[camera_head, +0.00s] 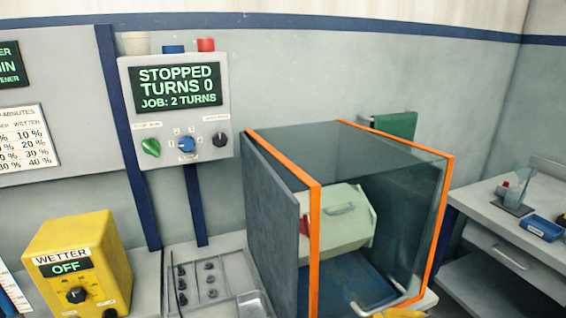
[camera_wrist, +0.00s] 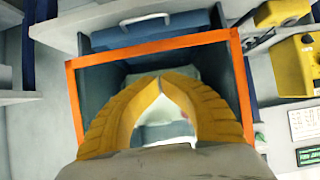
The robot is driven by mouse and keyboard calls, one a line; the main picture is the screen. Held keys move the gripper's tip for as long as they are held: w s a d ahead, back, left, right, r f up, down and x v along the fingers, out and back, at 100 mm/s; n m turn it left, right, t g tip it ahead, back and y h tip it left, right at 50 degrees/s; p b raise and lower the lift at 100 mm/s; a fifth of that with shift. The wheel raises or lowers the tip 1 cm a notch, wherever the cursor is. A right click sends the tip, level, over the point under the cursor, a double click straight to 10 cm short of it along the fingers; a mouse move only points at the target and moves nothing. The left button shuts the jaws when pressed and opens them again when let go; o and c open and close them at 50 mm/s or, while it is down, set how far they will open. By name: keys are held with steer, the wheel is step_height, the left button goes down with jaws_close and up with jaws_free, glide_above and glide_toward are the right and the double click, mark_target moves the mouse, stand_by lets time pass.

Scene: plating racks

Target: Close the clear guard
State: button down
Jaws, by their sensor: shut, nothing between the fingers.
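The clear guard (camera_head: 402,215) is a tinted see-through box with orange-edged frames at its left and right ends. A pale bar handle (camera_head: 385,303) shows low at its front. Behind the clear panels is a cream housing (camera_head: 350,235) with a small handle and a red part. In the wrist view, an orange frame (camera_wrist: 150,50) surrounds a dark opening, with a pale handle (camera_wrist: 143,22) just beyond its upper edge. My gripper (camera_wrist: 162,80) has its yellow fingertips together and empty, in front of that opening. I cannot tell contact with the frame or whether the guard is fully open.
A control panel (camera_head: 180,105) reads STOPPED, TURNS 0. A yellow wetter box (camera_head: 80,265) reading OFF stands at the left. A grey panel (camera_head: 272,225) stands at the guard's left. A side bench (camera_head: 500,225) with a blue tray is at the right.

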steer(key=shift+w+a+f+b, duration=0.2)
steer(key=shift+w+f+b, duration=0.5)
steer(key=shift+w+f, duration=0.5)
steer(key=shift+s, duration=0.1)
